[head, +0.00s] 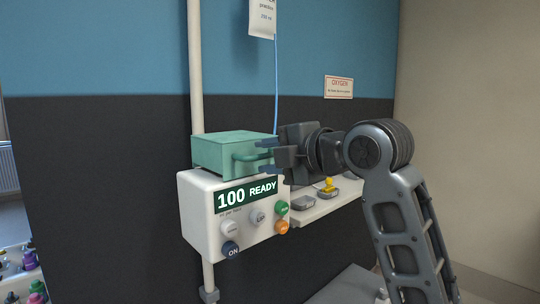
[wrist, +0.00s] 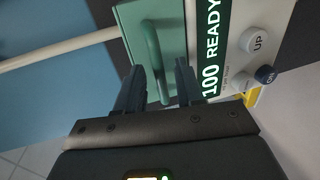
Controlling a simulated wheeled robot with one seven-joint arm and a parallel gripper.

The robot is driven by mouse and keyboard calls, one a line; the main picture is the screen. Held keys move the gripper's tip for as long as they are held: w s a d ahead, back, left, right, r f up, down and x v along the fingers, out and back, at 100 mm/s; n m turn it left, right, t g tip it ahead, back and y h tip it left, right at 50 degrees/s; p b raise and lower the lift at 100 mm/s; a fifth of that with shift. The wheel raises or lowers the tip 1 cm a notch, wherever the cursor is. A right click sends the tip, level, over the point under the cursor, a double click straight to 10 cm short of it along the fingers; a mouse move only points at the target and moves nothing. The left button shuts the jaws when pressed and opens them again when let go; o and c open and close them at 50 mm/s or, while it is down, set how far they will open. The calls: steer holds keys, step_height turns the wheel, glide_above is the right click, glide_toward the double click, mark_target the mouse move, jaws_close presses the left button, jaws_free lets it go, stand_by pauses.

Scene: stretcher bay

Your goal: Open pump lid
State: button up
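The pump (head: 190,215) is a white box on a pole, and its screen reads "100 READY". Its green lid (head: 225,146) sits flat and shut on top, with a green bar handle (head: 245,157) on the front. My gripper (head: 266,156) is at the right end of the handle, its fingers pointing left. In the wrist view the handle (wrist: 153,50) runs down between the fingertips of my gripper (wrist: 160,75). The fingers are apart, with a gap visible beside the bar. I cannot tell whether either finger touches it.
Buttons (head: 258,217) cover the pump's front below the screen. A shelf (head: 325,205) to the right holds grey items and a yellow one (head: 327,186). A drip bag (head: 262,18) hangs above, its blue tube (head: 276,80) running down behind my gripper. Colourful bottles stand at lower left.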

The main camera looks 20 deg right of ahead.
steer(key=shift+c, duration=0.5)
jaws_close()
